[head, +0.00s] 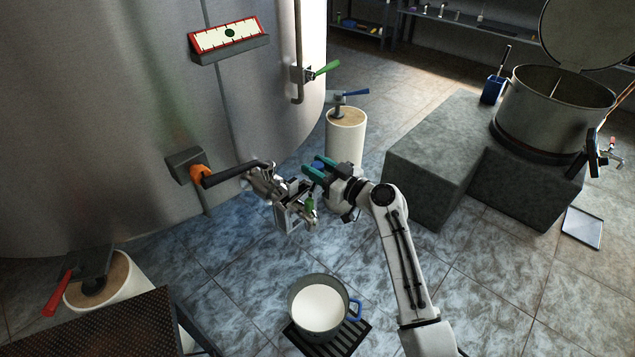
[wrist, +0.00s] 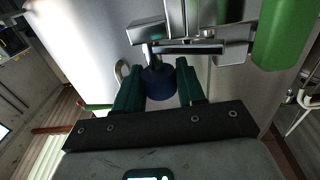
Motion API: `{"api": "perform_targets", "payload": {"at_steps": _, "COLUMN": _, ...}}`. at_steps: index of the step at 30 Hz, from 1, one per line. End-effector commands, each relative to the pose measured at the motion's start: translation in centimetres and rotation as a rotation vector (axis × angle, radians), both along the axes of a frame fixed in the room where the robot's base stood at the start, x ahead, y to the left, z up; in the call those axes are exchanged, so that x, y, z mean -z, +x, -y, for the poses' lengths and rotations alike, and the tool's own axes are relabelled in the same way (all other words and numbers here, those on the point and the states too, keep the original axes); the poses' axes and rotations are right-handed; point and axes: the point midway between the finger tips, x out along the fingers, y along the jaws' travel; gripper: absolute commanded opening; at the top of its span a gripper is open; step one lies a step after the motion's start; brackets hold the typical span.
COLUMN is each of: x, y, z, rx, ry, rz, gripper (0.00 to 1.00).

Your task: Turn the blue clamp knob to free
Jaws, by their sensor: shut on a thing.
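The blue clamp knob (wrist: 158,82) sits between the two teal fingers of my gripper (wrist: 159,90) in the wrist view, and the fingers are shut on it. In the head view, my gripper (head: 318,170) reaches in from the right. Only a little of the knob (head: 317,165) shows there, mostly hidden by the fingers. The knob joins metal fittings (wrist: 205,47) just beyond the fingertips. These belong to a metal assembly (head: 291,212) at the end of the tank's dark outlet pipe. I cannot tell from the frames how far the knob is turned.
A green handle (wrist: 285,35) is close to my gripper at the right of the wrist view. The big steel tank (head: 120,110) fills the left. A pot of white liquid (head: 318,305) stands on a floor grate below. A grey block (head: 440,160) stands at right.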

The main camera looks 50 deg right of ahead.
Motion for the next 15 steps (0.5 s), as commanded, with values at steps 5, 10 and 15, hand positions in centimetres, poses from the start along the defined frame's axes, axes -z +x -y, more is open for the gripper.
{"api": "perform_targets", "payload": {"at_steps": 5, "x": 0.78, "y": 0.04, "z": 0.24, "rx": -0.117, "ry": -0.003, "rz": 0.006, "gripper": 0.09}}
{"api": "perform_targets", "payload": {"at_steps": 10, "x": 0.68, "y": 0.04, "z": 0.27, "rx": -0.236, "ry": -0.003, "rz": 0.006, "gripper": 0.09}}
{"api": "perform_targets", "payload": {"at_steps": 15, "x": 0.64, "y": 0.06, "z": 0.26, "rx": -0.364, "ry": -0.002, "rz": 0.005, "gripper": 0.09}}
